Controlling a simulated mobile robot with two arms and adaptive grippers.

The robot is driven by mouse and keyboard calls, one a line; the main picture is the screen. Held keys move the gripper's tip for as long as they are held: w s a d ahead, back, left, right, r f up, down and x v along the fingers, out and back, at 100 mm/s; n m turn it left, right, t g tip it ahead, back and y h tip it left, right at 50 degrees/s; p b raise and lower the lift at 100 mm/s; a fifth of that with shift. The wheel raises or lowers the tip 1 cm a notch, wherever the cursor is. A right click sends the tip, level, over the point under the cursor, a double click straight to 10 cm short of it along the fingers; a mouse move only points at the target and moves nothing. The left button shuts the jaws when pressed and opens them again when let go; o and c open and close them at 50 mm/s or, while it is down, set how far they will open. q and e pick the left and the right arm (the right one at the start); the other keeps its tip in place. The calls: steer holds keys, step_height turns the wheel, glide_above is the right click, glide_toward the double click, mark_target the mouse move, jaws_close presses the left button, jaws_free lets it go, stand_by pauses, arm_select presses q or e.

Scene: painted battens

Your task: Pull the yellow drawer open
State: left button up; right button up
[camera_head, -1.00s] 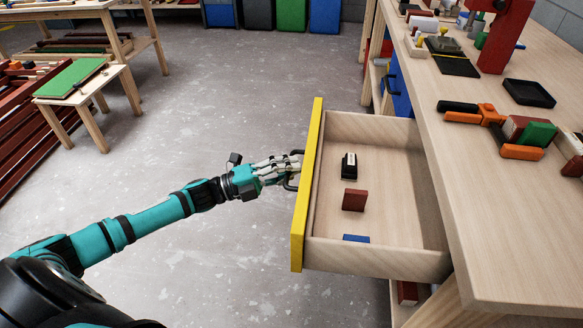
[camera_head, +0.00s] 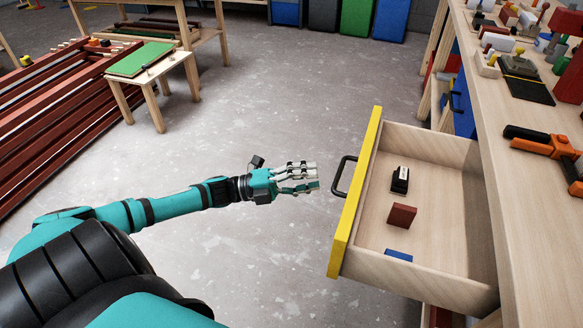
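The yellow-fronted drawer (camera_head: 354,200) stands pulled far out of the wooden workbench (camera_head: 515,190). Its black handle (camera_head: 344,176) is free, with nothing on it. Inside lie a black block with a white label (camera_head: 400,180), a dark red block (camera_head: 401,216) and a blue piece (camera_head: 398,255). My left gripper (camera_head: 312,178) is to the left of the handle, apart from it by a small gap. Its fingers are extended and empty, and look open. My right gripper is not in view.
A blue drawer (camera_head: 462,105) is farther along the bench. Clamps (camera_head: 548,142) and small parts lie on the benchtop. A small stool with a green top (camera_head: 140,60) and stacked red battens (camera_head: 60,115) stand at left. The floor between is clear.

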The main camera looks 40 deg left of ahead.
arm_select(q)
steer(key=shift+v, duration=2.35)
steer(key=shift+w, duration=0.1)
